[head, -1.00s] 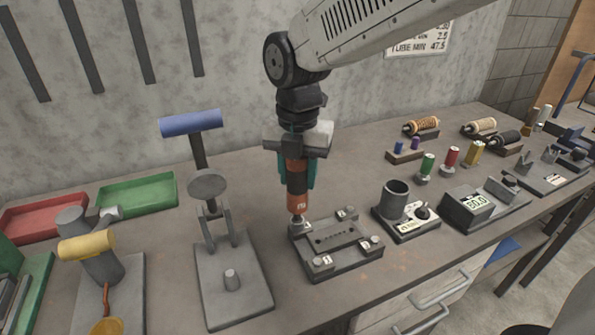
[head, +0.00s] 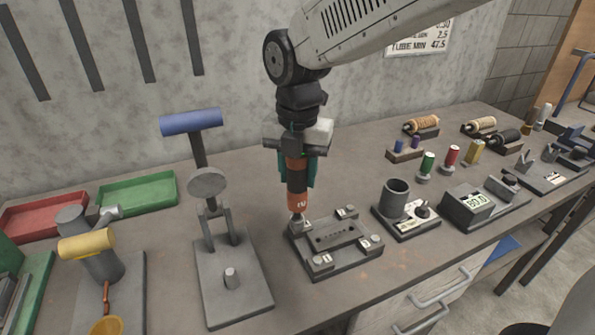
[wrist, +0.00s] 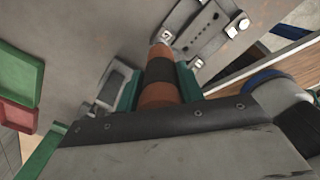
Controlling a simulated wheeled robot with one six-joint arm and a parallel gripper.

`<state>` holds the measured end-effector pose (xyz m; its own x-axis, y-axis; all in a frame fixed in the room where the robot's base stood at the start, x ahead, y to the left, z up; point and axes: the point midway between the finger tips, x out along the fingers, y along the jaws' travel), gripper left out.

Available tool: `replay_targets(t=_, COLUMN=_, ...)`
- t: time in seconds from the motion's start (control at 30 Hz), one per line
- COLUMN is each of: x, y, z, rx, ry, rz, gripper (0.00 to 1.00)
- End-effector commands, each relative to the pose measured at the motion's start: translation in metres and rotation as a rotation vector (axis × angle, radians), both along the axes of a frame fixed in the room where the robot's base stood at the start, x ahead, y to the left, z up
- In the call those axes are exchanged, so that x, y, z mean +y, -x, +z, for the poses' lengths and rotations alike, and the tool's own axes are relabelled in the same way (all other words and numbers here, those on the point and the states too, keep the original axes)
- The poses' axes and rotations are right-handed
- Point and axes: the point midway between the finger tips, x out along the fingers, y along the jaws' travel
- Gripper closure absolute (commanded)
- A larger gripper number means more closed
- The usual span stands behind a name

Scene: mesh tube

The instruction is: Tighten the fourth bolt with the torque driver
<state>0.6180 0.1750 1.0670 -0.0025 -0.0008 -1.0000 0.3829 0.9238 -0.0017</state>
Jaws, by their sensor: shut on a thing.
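My gripper (head: 298,168) is shut on the torque driver (head: 297,198), which has an orange and dark banded body and stands nearly upright. In the wrist view the driver (wrist: 159,72) sits between the teal fingers. The driver's lower end is at the back left corner of the dark bolt plate (head: 340,262). The bolt at that corner is largely hidden by the tip, so I cannot tell how well it is seated. Other bolts show at the front left (head: 321,261), front right (head: 370,243) and back right (head: 347,211) corners. The plate also shows in the wrist view (wrist: 209,40).
A press-like stand (head: 235,290) with a round top is close left of the plate. A cup fixture (head: 397,197) and a box with a display (head: 467,207) stand to the right. Red (head: 40,217) and green (head: 138,194) trays lie far left. Some bench in front is clear.

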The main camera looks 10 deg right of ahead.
Motion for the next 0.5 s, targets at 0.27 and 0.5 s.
replay_targets(t=0.27, x=0.000, y=-0.001, z=0.017, rx=-0.004, ry=-0.003, rz=0.000, gripper=0.94)
replay_targets(t=0.5, x=0.001, y=-0.001, z=0.031, rx=-0.004, ry=-0.003, rz=0.000, gripper=0.94)
